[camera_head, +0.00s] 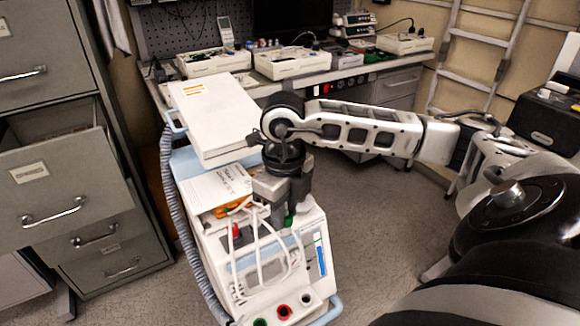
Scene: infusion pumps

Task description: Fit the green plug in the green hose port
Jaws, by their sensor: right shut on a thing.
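A white cart unit (268,270) stands at the center, with a row of round ports low on its front. The green hose port (260,322) is at the left end of the row, cut by the lower picture edge. My right gripper (289,208) points down over the unit's top right part and is shut on the green plug (290,220). Only a small green part shows below the fingers. The plug is above and behind the ports, apart from the green one. My left gripper is out of view.
A red port (284,311) and a dark port (306,299) sit right of the green one. White hoses (262,262) hang looped over the unit's front, by a red plug (235,232). Filing cabinets (65,195) with an open drawer stand left. Floor right of the cart is clear.

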